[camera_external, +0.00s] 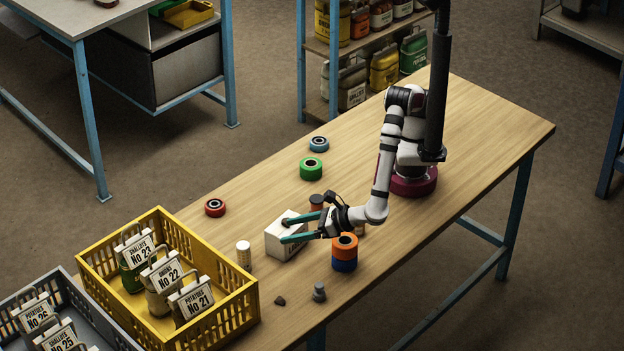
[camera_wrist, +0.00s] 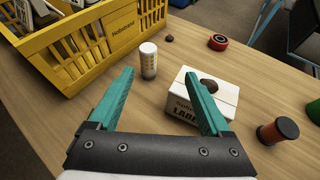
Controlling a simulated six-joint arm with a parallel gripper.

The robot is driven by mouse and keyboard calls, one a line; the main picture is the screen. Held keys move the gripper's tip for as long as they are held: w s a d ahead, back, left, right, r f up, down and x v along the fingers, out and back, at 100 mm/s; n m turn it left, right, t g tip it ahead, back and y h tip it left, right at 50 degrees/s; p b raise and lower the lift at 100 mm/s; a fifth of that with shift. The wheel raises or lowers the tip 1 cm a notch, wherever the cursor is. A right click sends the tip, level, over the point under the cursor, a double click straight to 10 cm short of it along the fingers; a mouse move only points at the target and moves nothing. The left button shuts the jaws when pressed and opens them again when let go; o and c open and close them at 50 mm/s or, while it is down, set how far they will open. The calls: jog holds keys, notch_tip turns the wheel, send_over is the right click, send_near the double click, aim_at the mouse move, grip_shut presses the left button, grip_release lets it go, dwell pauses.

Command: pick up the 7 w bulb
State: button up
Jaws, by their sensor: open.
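I cannot make out a bulb for certain in either view. A small white-topped cylinder (camera_external: 243,253) stands upright beside the yellow crate; it also shows in the wrist view (camera_wrist: 149,60), its markings unreadable. My gripper (camera_external: 284,230) is open and empty, its teal fingers low over the white box (camera_external: 282,250). In the wrist view, my gripper (camera_wrist: 158,75) has the cylinder beyond the gap between its fingertips, apart from them. The right finger overlaps the box (camera_wrist: 215,98), which has lettering and a brown lump on top.
A yellow crate (camera_external: 220,318) holds numbered sacks; a grey crate (camera_external: 75,300) stands beside it. Stacked orange and blue rolls (camera_external: 344,252), a grey piece (camera_external: 319,291) and a dark lump (camera_external: 280,300) lie nearby. Red (camera_external: 215,208), green (camera_external: 311,169) and blue (camera_external: 319,144) rolls lie further back.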

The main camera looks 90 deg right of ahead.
aim_at(243, 249)
jog(key=shift+n+y, duration=0.5)
jog(key=x, duration=0.5)
jog(key=a+x, duration=0.1)
jog(key=x, duration=0.9)
jog(key=shift+w+a+f, duration=0.1)
jog(key=shift+a+f, duration=0.25)
jog(key=shift+f, duration=0.05)
grip_shut()
